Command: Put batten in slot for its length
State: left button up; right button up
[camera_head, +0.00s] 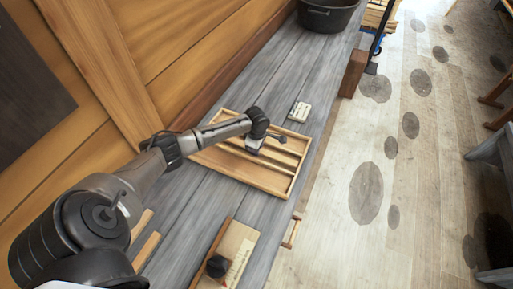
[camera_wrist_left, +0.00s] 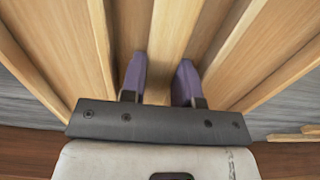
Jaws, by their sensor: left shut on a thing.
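A shallow wooden tray (camera_head: 297,167) with long slots between dividers lies on the grey bench. My left gripper (camera_head: 254,146) is over the middle of the tray, reaching in from the left. In the left wrist view, my left gripper's two purple fingers (camera_wrist_left: 159,80) are shut on a pale wooden batten (camera_wrist_left: 174,28), one on each side of it. The batten runs roughly in line with the tray's dividers (camera_wrist_left: 234,40). I cannot tell whether it touches the slot floor. My right gripper is not in view.
A wooden box (camera_head: 239,243) with a dark knob is at the front. A small pale block (camera_head: 299,111) lies behind the tray. A black tub (camera_head: 327,17) stands at the far end. A wooden wall borders the left.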

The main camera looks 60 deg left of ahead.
pick_arm(q)
jog(key=o, duration=1)
jog(key=shift+c, duration=0.2)
notch_tip(320, 180, up, 12)
jog(key=p, duration=0.1)
jog(key=shift+r, duration=0.1)
dwell(0.6)
